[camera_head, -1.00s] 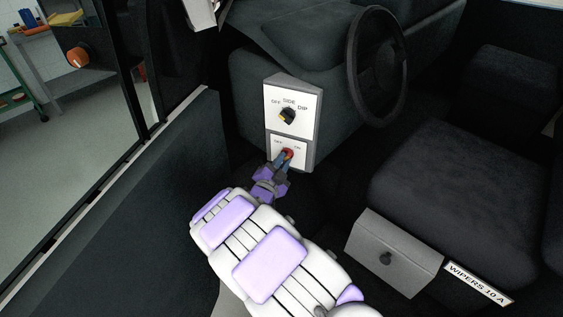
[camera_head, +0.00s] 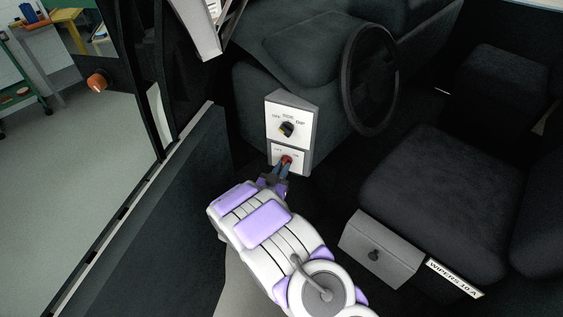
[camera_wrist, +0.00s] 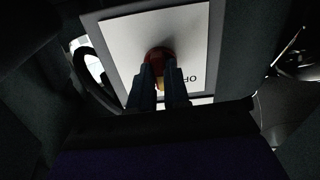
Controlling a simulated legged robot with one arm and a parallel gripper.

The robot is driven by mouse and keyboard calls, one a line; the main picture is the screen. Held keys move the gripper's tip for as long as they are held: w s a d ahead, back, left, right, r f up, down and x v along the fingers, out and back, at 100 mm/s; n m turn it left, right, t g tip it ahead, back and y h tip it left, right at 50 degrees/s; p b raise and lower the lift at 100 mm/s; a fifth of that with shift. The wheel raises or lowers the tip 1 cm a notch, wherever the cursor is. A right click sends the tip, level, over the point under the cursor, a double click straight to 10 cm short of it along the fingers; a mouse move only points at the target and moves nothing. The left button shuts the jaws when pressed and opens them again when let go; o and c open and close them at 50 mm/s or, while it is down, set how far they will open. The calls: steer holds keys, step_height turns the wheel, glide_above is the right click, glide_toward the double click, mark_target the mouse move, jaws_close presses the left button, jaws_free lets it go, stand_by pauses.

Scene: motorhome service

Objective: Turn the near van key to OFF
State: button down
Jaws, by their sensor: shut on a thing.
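The near van key (camera_head: 287,159) is a small red knob on the lower white panel (camera_head: 301,168) below the steering wheel. In the wrist view the red key (camera_wrist: 159,56) sits between my two dark fingers, with a yellowish part showing low between them. My gripper (camera_head: 281,167) is shut on the key; it also shows in the wrist view (camera_wrist: 159,80). Letters reading "OF" upside down show beside the fingers in the wrist view. The fingers hide part of the key, so its exact angle cannot be told.
Above the key is a light switch (camera_head: 287,129) marked OFF, SIDE and DIP. The steering wheel (camera_head: 371,80) is to the upper right. A seat (camera_head: 435,190) and a grey box with a knob (camera_head: 378,250) stand to the right. The open door (camera_head: 165,225) is left of my arm.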

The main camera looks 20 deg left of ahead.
steer(key=shift+s+f+n+p, duration=0.1)
steer(key=shift+n+p, duration=2.35)
steer(key=shift+n, duration=1.85)
steer(key=c, duration=1.1)
jaws_free()
steer(key=shift+a, duration=0.3)
steer(key=shift+d, duration=0.1)
